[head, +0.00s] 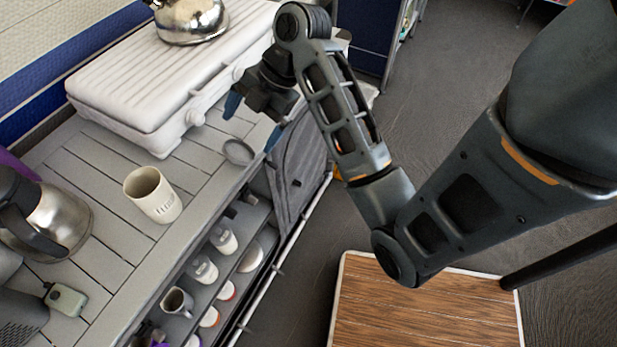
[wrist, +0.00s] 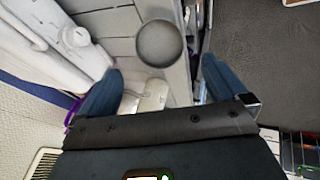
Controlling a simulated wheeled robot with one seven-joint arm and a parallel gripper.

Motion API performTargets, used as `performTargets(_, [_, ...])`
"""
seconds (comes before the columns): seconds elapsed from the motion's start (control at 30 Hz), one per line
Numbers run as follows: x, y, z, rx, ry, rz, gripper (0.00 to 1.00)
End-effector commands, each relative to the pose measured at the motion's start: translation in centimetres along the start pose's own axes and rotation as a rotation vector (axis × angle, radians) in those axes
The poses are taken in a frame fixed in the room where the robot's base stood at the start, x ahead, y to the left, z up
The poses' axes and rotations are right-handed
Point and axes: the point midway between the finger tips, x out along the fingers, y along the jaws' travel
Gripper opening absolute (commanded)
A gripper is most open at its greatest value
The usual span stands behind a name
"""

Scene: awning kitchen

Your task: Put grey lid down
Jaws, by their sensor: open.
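The grey lid (head: 239,152) is a small round disc lying on the slatted grey counter (head: 118,232), near its front edge. It also shows in the wrist view (wrist: 161,43), ahead of the fingertips and between their lines. My gripper (head: 252,122) is open, with blue fingers spread wide and nothing between them. It is above the counter edge, close to the lid but apart from it. In the wrist view my gripper (wrist: 160,82) has one finger on each side of the picture.
A white case-like stove (head: 150,75) with a metal kettle (head: 190,18) stands behind the lid. A cream mug (head: 153,194) and a steel kettle (head: 48,225) stand on the counter to the left. Open shelves with cups (head: 203,269) lie below the edge. A wooden-topped table (head: 425,310) is at lower right.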

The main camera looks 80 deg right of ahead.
Motion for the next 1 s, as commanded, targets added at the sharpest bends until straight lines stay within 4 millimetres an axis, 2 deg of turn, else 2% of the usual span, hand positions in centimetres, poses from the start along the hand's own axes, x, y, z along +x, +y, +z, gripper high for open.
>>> performTargets(0.17, [1.8,-1.8,0.1,0.094,-0.054,0.03,0.99])
performTargets(0.37, [4.5,-6.0,-0.3,0.313,-0.156,0.173,0.99])
performTargets(0.53, [5.0,-9.6,-1.6,0.475,-0.169,0.335,0.99])
performTargets(0.67, [4.1,-12.4,-3.4,0.583,-0.118,0.455,0.99])
performTargets(0.77, [2.8,-14.5,-5.3,0.661,-0.044,0.538,0.99])
performTargets(0.87, [0.9,-16.5,-7.5,0.739,0.057,0.605,0.99])
performTargets(1.0, [-2.6,-19.2,-11.0,0.852,0.235,0.663,0.99])
